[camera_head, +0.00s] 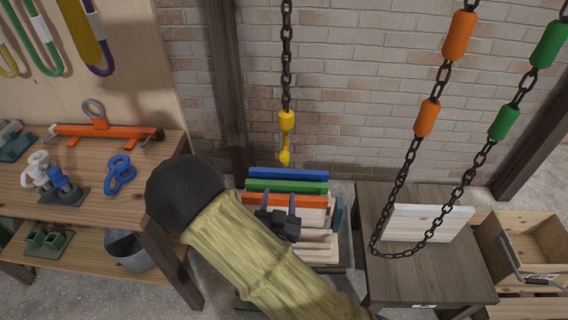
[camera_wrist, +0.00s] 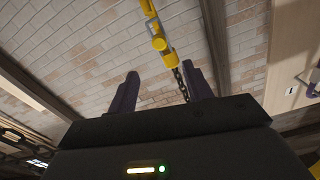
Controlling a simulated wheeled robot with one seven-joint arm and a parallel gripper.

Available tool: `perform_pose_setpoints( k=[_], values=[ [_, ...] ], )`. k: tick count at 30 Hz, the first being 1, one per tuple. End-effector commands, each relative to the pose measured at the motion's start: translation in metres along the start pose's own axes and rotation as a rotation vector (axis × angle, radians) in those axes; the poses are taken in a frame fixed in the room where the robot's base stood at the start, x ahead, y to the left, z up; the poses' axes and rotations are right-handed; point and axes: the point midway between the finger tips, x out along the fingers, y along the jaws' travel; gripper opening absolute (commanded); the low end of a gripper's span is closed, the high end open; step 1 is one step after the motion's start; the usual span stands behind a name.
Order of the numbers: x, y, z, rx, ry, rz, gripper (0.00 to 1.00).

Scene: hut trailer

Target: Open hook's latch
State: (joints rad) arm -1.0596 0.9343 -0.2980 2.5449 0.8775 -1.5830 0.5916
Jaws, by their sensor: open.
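A yellow hook (camera_head: 286,140) hangs on a dark chain in front of the brick wall in the head view. It also shows in the wrist view (camera_wrist: 159,42) at the top centre, beyond the fingertips. The chain passes behind the right finger side there.
Several coloured boards (camera_head: 288,174) stand in a rack behind my gripper. A looped chain (camera_head: 407,170) with orange and green sleeves hangs to the right, before a dark wooden table (camera_head: 440,275). A workbench (camera_head: 140,160) with shackles is at left. A wooden crate (camera_head: 540,240) is far right.

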Motion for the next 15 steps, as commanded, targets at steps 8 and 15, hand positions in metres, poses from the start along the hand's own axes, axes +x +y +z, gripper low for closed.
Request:
perform_pose_setpoints(
  k=[8,15],
  values=[
    [0.011,0.003,0.003,0.001,0.002,0.001,0.50],
    [0.031,0.003,0.004,0.003,0.002,0.002,0.50]
  ],
)
